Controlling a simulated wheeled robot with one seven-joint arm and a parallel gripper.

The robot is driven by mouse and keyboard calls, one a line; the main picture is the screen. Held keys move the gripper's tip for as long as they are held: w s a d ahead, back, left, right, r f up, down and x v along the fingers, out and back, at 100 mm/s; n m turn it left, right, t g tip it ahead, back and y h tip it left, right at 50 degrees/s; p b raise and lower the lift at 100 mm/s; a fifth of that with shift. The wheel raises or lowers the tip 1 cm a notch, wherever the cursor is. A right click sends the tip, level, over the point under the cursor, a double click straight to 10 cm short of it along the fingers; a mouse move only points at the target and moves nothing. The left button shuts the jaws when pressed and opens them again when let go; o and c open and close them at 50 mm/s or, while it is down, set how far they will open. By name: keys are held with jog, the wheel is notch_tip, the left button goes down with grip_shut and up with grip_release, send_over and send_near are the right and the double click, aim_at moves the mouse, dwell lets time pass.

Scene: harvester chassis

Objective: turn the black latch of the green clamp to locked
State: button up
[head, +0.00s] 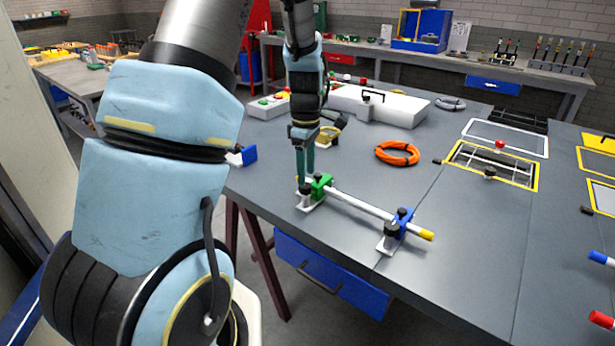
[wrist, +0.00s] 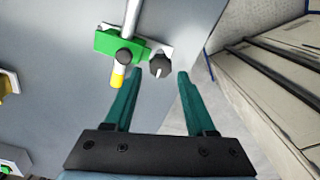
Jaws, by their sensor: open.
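The green clamp (head: 321,186) sits on a white base near the table's front edge, around the left end of a white rod (head: 360,205). In the wrist view the green clamp (wrist: 108,42) is at the upper middle. Its black latch (wrist: 159,67) is a round knob with a pale line, just right of the clamp. My gripper (wrist: 158,74) is open, with the latch seen between its two teal fingertips; I cannot tell whether they touch it. In the head view my gripper (head: 304,178) points down at the clamp and partly hides the latch.
A blue clamp (head: 404,218) holds the rod near its yellow right end. An orange cable coil (head: 397,153) and a white case (head: 385,107) lie farther back. A blue-handled thing (head: 249,154) lies at the left table edge.

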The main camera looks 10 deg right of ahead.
aim_at(306, 185)
jog(key=shift+f+p, duration=0.3)
jog(key=shift+f, duration=1.5)
jog(key=shift+a, duration=0.1)
grip_shut()
